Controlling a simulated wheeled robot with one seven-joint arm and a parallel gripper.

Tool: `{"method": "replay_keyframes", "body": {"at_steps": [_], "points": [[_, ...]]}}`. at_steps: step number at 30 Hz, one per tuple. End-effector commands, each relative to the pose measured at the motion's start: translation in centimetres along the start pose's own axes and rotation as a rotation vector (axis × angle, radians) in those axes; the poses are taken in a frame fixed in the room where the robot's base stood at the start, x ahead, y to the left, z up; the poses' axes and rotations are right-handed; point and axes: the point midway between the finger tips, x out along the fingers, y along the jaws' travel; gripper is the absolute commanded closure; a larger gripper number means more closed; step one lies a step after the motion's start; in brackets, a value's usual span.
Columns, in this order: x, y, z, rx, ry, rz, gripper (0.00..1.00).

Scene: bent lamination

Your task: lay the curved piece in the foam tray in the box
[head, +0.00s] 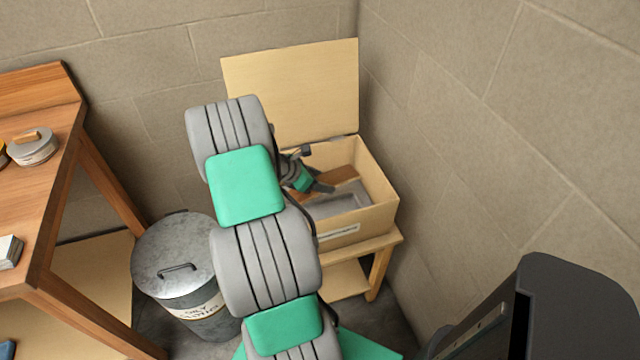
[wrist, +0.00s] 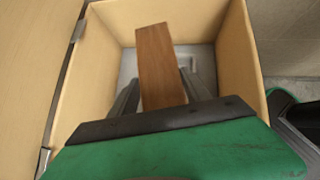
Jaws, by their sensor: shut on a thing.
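The curved piece (wrist: 158,65) is a brown wooden strip. In the wrist view it runs from between my jaws out over the grey foam tray (wrist: 205,62). My gripper (wrist: 160,85) is shut on the piece, inside the mouth of the box. In the head view the piece (head: 343,175) shows beside my gripper (head: 322,188), above the tray (head: 352,199). The box (head: 370,221) is pale wood and its lid (head: 295,88) stands open at the back. I cannot tell whether the piece touches the tray. My arm hides the left part of the box.
The box stands on a small wooden stand (head: 384,252) in the corner, close to the right wall. A lidded metal bin (head: 178,262) stands to its left. A wooden workbench (head: 45,190) with a round tin (head: 34,148) is at the far left.

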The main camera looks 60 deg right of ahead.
Motion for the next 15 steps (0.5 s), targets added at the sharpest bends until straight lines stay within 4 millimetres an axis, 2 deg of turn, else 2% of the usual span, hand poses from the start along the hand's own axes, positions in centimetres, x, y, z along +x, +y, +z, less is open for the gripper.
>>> {"method": "replay_keyframes", "body": {"at_steps": [9,15], "points": [[3.3,0.0,-3.4,-0.001,0.000,0.002,0.95],[4.0,0.0,-4.1,-0.002,0.000,0.002,0.95]]}}
